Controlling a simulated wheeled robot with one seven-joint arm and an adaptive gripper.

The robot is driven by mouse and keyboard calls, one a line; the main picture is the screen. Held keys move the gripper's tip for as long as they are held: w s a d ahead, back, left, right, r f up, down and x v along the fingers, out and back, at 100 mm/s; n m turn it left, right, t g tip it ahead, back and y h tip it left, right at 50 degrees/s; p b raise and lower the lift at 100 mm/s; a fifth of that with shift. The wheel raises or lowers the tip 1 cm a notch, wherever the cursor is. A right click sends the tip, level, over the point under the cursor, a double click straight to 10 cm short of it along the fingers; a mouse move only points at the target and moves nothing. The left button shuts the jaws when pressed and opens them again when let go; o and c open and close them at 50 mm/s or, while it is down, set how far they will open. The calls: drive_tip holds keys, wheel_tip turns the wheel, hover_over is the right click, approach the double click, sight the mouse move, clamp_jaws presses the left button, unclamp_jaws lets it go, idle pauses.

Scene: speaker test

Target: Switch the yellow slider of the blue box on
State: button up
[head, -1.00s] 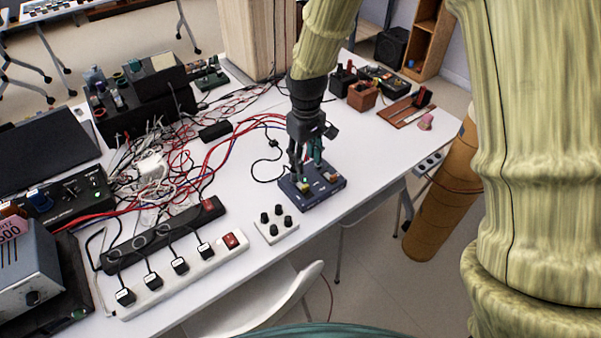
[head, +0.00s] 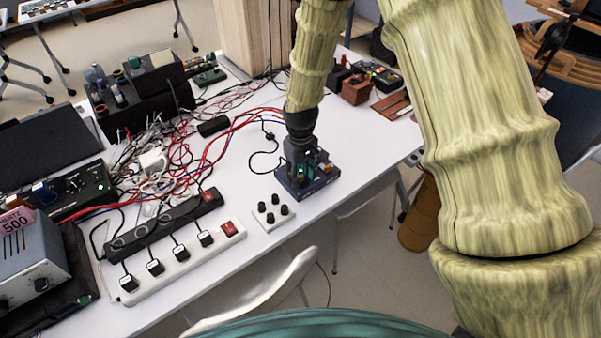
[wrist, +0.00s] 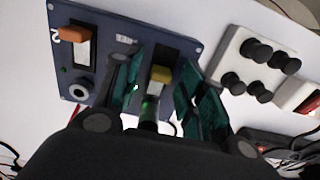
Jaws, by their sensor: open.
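The blue box (head: 322,182) lies on the white table near its front edge. In the wrist view the blue box (wrist: 112,22) fills the upper left, with an orange slider (wrist: 73,34) at its left and the yellow slider (wrist: 160,75) in a dark slot at its right. A green-lit part (wrist: 149,108) shows just below the yellow slider. My gripper (wrist: 158,88) is open, with one finger on each side of the yellow slider; I cannot tell whether either touches it. In the head view my gripper (head: 305,172) is over the box and hides much of its top.
A white box with black knobs (head: 273,212) stands left of the blue box, and also shows in the wrist view (wrist: 262,62). Power strips (head: 180,265) and tangled cables (head: 180,160) lie further left. A white chair (head: 262,292) stands at the table's front. Bare table lies right of the box.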

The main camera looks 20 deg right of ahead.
drive_tip(key=shift+s+r, duration=0.15)
drive_tip(key=shift+r, duration=0.05)
drive_tip(key=shift+f, duration=0.1)
clamp_jaws()
drive_tip(key=shift+s+d+p, duration=0.25)
drive_tip(key=shift+s+p, duration=0.05)
drive_tip(key=shift+s, duration=0.3)
drive_tip(key=shift+s+d, duration=0.1)
drive_tip(key=shift+s, duration=0.2)
drive_tip(key=shift+c, duration=0.7)
unclamp_jaws()
drive_tip(key=shift+d, duration=0.1)
drive_tip(key=shift+o, duration=0.7)
drive_tip(key=shift+s, duration=0.2)
drive_tip(key=shift+w, duration=0.15)
